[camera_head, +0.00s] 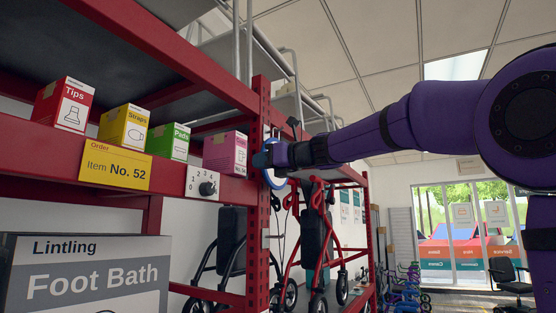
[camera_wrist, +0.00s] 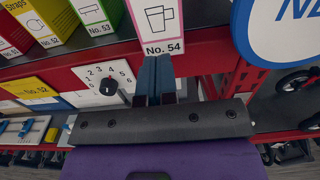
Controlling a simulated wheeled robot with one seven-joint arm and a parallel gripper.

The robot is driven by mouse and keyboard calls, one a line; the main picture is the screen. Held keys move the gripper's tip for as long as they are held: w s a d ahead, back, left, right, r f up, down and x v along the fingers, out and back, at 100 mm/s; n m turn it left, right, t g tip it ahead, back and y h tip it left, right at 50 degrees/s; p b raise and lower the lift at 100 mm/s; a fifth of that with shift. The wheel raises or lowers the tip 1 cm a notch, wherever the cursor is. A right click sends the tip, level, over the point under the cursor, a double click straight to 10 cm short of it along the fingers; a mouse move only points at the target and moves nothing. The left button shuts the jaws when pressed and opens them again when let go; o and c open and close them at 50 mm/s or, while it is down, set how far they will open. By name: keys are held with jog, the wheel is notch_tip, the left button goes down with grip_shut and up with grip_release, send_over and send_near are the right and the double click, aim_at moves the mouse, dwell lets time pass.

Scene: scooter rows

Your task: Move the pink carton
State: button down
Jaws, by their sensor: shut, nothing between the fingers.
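The pink carton (camera_head: 226,152) stands upright on the red shelf, at the right end of a row of small cartons. In the wrist view the pink carton (camera_wrist: 159,22) fills the top middle, showing a mug drawing and "No. 54"; its top is cut off. My gripper (camera_head: 264,159) is at the right of the carton in the head view, near the red post. In the wrist view my gripper (camera_wrist: 154,62) has its blue fingers together and empty, at the carton's lower front edge. I cannot tell whether they touch it.
A yellow "Straps" carton (camera_head: 125,127), a green "Pads" carton (camera_head: 168,141) and a red "Tips" carton (camera_head: 65,105) stand left. A yellow order card (camera_head: 116,166) reads "Item No. 52". A dial plate (camera_head: 203,184) is on the shelf front. A round blue-rimmed sign (camera_wrist: 287,28) is close right.

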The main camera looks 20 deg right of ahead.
aim_at(240, 164)
jog(key=shift+x, duration=2.2)
jog(key=x, duration=0.6)
jog(key=shift+w+a, duration=0.2)
